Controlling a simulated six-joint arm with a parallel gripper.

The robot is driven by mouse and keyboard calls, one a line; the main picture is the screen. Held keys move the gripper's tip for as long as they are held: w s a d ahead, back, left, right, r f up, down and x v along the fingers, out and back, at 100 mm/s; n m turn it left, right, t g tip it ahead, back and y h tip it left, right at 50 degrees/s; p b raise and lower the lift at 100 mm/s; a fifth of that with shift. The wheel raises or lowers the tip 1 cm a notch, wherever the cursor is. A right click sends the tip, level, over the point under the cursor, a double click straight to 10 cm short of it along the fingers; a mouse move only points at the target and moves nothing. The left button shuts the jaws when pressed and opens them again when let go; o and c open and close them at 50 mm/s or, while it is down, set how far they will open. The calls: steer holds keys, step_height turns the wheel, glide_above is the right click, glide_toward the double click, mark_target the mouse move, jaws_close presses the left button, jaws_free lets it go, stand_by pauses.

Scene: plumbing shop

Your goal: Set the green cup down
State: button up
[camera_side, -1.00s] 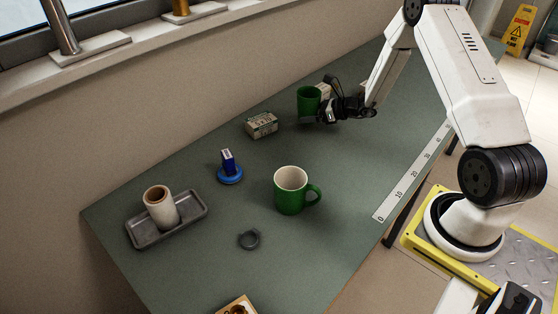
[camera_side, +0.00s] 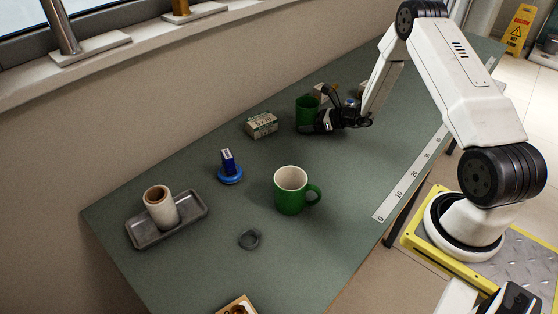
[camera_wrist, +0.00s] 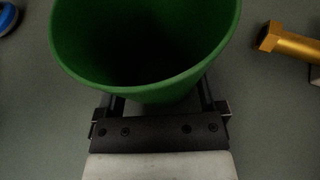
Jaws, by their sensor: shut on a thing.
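The green cup (camera_side: 306,109) is upright at the far part of the bench, beyond the small printed box. It also fills the top of the wrist view (camera_wrist: 150,85), where I look into its dark green inside. My gripper (camera_side: 318,122) is low over the bench and shut on the cup, with a finger on each side of it in the wrist view (camera_wrist: 160,100). The cup's base is partly hidden by my gripper, so I cannot tell if it touches the bench. A green mug (camera_side: 290,194) with a pale inside stands apart, nearer the camera.
A small printed box (camera_side: 262,125) lies left of my gripper. A blue item on a round blue base (camera_side: 229,174) and a grey tray (camera_side: 190,213) with a pale roll (camera_side: 161,206) stand farther left. A brass fitting (camera_wrist: 290,42) lies right of the cup.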

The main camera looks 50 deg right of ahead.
steer(key=shift+f, duration=0.1)
steer(key=o, duration=0.9)
steer(key=shift+s+d+r, duration=0.1)
steer(key=shift+s+r, duration=0.05)
steer(key=shift+r, duration=0.05)
steer(key=v, duration=1.1)
steer(key=shift+s+r, duration=0.25)
steer(key=shift+s, duration=0.05)
